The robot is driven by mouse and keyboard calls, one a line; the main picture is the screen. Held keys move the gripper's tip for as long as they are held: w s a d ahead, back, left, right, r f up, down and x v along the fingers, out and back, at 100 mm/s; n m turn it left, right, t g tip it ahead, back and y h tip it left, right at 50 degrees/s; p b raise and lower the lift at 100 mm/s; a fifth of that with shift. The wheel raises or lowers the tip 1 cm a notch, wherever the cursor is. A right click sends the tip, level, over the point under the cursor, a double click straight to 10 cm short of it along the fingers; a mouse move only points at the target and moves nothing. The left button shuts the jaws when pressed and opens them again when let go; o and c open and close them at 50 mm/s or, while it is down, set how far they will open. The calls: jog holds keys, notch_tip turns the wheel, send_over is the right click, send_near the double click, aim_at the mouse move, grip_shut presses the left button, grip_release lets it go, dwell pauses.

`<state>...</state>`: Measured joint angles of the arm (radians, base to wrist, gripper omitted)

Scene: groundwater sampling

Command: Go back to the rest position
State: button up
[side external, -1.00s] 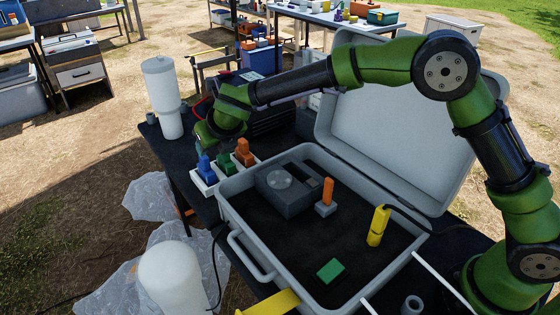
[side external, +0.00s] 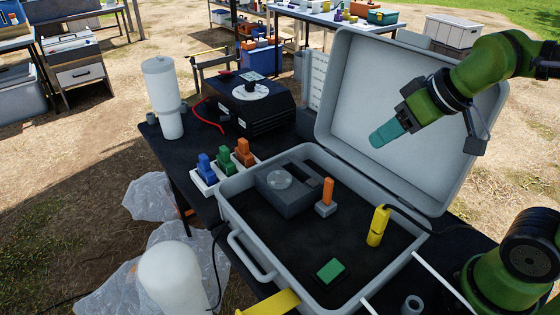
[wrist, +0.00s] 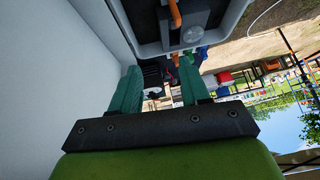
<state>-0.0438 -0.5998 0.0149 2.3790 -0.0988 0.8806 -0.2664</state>
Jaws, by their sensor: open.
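My gripper (side external: 384,134) is raised in front of the open lid of the grey case, above the case's right side. In the wrist view its two teal fingers (wrist: 157,92) stand apart with nothing between them. The grey case (side external: 250,243) lies open on the black table, and its lid (side external: 350,85) stands up behind it.
The case holds a grey device (side external: 290,203), an orange-topped piece (side external: 327,193), a yellow tool (side external: 378,226) and a green block (side external: 330,271). A white tray (side external: 204,187) with blue, green and orange pieces is at left. A white cylinder (side external: 165,105) and black box (side external: 265,115) stand behind.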

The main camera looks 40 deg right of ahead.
jog(key=s+m, duration=0.1)
jog(key=m, duration=0.1)
jog(key=s+f+m, duration=0.1)
jog(key=s+m, duration=0.1)
jog(key=shift+s+f+y, duration=0.15)
jog(key=shift+s+y, duration=0.1)
jog(key=shift+y, duration=0.05)
